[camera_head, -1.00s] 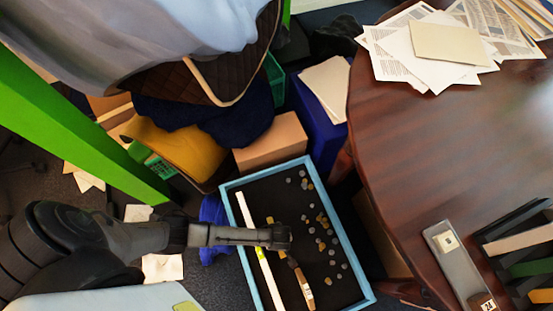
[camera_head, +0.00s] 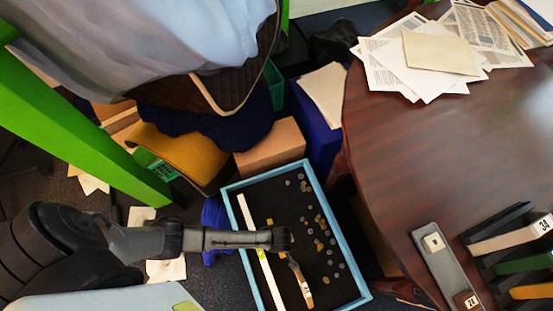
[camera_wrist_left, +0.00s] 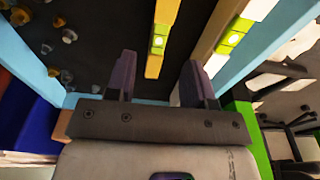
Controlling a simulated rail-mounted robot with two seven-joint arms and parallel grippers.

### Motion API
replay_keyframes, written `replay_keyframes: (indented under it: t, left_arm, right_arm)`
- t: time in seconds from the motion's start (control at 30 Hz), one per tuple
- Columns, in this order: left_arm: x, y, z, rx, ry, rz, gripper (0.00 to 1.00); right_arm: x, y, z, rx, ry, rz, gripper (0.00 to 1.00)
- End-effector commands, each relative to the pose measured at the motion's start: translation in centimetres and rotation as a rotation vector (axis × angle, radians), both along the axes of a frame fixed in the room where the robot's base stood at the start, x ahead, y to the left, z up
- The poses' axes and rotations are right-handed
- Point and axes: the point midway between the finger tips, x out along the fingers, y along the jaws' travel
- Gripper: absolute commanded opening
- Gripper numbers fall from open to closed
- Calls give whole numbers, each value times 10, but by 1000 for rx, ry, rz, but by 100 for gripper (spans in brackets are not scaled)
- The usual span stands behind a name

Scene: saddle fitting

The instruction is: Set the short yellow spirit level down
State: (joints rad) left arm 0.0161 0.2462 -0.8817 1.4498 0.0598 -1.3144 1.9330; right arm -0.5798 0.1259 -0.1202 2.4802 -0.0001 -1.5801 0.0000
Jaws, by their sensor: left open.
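The short yellow spirit level (camera_wrist_left: 160,40) has a green vial and lies on the dark floor of the blue-rimmed tray (camera_head: 333,220). In the left wrist view its near end shows between my open fingers, with gaps on both sides. In the head view the arm covers most of it, and a yellow end (camera_head: 270,223) shows just above the gripper. My left gripper (camera_head: 283,238) is over the tray; its fingers (camera_wrist_left: 160,80) are spread apart and hold nothing. My right gripper is not in view.
A longer pale level (camera_head: 258,250) with a green-yellow vial lies parallel at the tray's left side. Several small round pieces (camera_head: 320,225) are scattered on the right. The wooden table (camera_head: 420,150) stands to the right.

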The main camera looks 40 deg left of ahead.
Motion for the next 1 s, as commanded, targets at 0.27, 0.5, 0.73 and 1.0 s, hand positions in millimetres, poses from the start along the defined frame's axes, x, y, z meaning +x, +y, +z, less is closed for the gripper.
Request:
replay_keyframes:
  t: [0.27, 0.5, 0.73, 1.0]
  left_arm:
    - [-2, -5, 43, -1, 0, 0, 48]
    - [-3, -6, 54, 0, 0, 1, 48]
    - [-5, -9, 62, -22, 2, -46, 48]
    - [-12, -1, 132, -125, -48, -432, 48]
  right_arm:
    - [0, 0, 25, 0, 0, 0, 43]
    - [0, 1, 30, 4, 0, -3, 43]
    - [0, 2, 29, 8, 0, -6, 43]
    - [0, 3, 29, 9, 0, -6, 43]
